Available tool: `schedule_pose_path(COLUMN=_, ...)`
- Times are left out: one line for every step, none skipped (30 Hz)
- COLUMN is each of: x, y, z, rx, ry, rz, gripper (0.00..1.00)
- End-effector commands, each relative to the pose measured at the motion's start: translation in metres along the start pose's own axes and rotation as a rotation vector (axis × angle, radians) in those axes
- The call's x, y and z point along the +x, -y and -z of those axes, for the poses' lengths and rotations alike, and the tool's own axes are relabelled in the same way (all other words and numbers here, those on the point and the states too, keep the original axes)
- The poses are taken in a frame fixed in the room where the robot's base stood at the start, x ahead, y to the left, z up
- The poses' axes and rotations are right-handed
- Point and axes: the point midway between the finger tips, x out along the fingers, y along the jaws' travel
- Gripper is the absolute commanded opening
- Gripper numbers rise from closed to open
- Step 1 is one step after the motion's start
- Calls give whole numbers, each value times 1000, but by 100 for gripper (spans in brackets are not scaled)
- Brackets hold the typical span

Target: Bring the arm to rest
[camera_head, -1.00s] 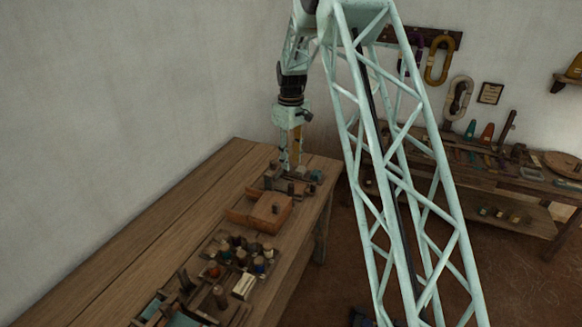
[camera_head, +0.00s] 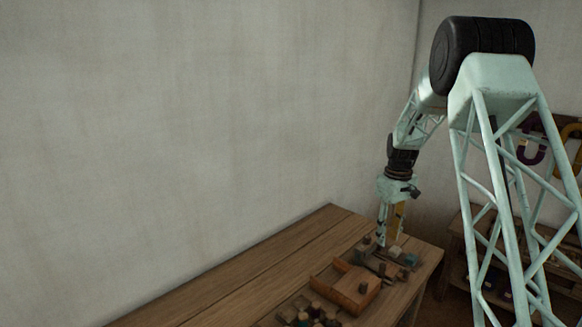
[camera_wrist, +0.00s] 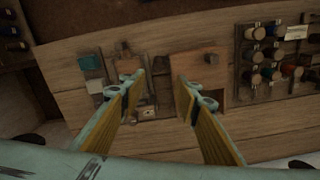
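My gripper (camera_head: 391,232) hangs fingers down over the far end of the wooden table (camera_head: 240,283). An orange-brown wooden box (camera_head: 345,286) with a small knob sits on the table in front of the gripper. It also shows in the wrist view (camera_wrist: 212,75), beside the right fingertip. A tray of small parts (camera_wrist: 118,88) lies by the left fingertip. Whether the fingertips touch anything is unclear.
A rack of several round pegs or spools (camera_wrist: 268,60) stands right of the box in the wrist view. A plain wall (camera_head: 200,130) rises behind the table. A second bench (camera_head: 478,240) stands at the right. The table's left part is bare.

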Motion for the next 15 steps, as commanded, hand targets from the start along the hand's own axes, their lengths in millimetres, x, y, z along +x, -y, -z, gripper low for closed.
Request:
schedule_pose_path(x=-7, y=3, z=-2, rx=2, ry=-3, rz=-3, gripper=30)
schedule_pose_path(x=-10, y=6, z=-3, rx=5, ry=-5, rz=-3, gripper=30)
schedule_pose_path(x=-16, y=8, z=-5, rx=8, ry=-7, rz=-5, gripper=30)
schedule_pose_path(x=-21, y=11, z=-6, rx=11, ry=-9, rz=-7, gripper=30)
schedule_pose_path(x=-26, y=13, z=-8, rx=15, ry=-11, rz=-8, gripper=30)
schedule_pose_path(x=-31, y=17, z=-10, rx=19, ry=-13, rz=-9, gripper=30)
schedule_pose_path(x=-37, y=20, z=-12, rx=21, ry=-15, rz=-11, gripper=30)
schedule_pose_path(x=-42, y=23, z=-13, rx=24, ry=-18, rz=-13, gripper=30)
schedule_pose_path(x=-48, y=27, z=-16, rx=29, ry=-20, rz=-14, gripper=30)
schedule_pose_path(x=-53, y=30, z=-18, rx=32, ry=-22, rz=-16, gripper=30)
schedule_pose_path(x=-58, y=33, z=-20, rx=36, ry=-24, rz=-17, gripper=30)
schedule_pose_path(x=-64, y=37, z=-23, rx=40, ry=-27, rz=-19, gripper=30)
schedule_pose_path(x=-69, y=40, z=-25, rx=43, ry=-30, rz=-20, gripper=30)
schedule_pose_path(x=-73, y=43, z=-28, rx=46, ry=-31, rz=-21, gripper=30)
schedule_pose_path(x=-79, y=47, z=-30, rx=51, ry=-34, rz=-23, gripper=30)
